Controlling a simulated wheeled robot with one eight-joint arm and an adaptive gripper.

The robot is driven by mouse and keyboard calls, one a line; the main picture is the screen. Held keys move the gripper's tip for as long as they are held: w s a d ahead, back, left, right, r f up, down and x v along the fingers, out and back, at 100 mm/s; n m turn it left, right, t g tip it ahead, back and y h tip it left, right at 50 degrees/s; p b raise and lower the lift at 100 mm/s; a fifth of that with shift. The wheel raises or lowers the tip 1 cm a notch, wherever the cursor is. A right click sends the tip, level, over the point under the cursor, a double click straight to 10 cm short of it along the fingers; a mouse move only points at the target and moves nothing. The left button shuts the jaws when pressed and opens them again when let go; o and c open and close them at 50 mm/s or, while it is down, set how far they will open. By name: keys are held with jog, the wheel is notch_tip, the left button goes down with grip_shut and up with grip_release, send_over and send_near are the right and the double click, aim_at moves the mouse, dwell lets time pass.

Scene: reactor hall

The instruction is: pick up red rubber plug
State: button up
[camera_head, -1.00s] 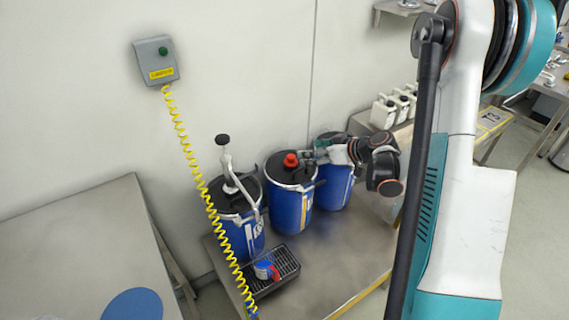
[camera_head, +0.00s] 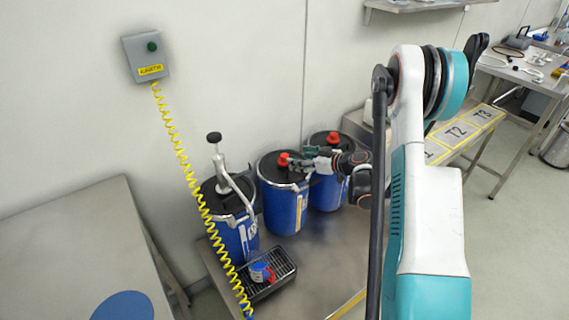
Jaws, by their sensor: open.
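A red rubber plug (camera_head: 284,159) sits on the black lid of the middle blue drum (camera_head: 285,207). A second red plug (camera_head: 333,138) sits on the lid of the right blue drum (camera_head: 327,190). My gripper (camera_head: 295,163) is open and reaches in from the right over the middle drum. Its fingertips are close to the middle drum's plug, just to its right. I cannot tell whether they touch it or are around it.
A left blue drum (camera_head: 234,236) carries a hand pump (camera_head: 221,165). A black grated tray (camera_head: 270,285) holds a blue and red item (camera_head: 261,272). A yellow coiled cable (camera_head: 184,165) hangs from a grey wall box (camera_head: 146,57). The bench front is clear.

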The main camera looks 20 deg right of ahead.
aim_at(285, 160)
jog(key=b+x, duration=0.1)
jog(key=x, duration=0.1)
jog(key=b+x, duration=0.1)
jog(key=x, duration=0.2)
jog(key=shift+w+a+b, duration=0.1)
jog(key=shift+a+b, duration=0.2)
jog(key=shift+a, duration=0.2)
jog(key=shift+r, duration=0.1)
jog(key=c, duration=1)
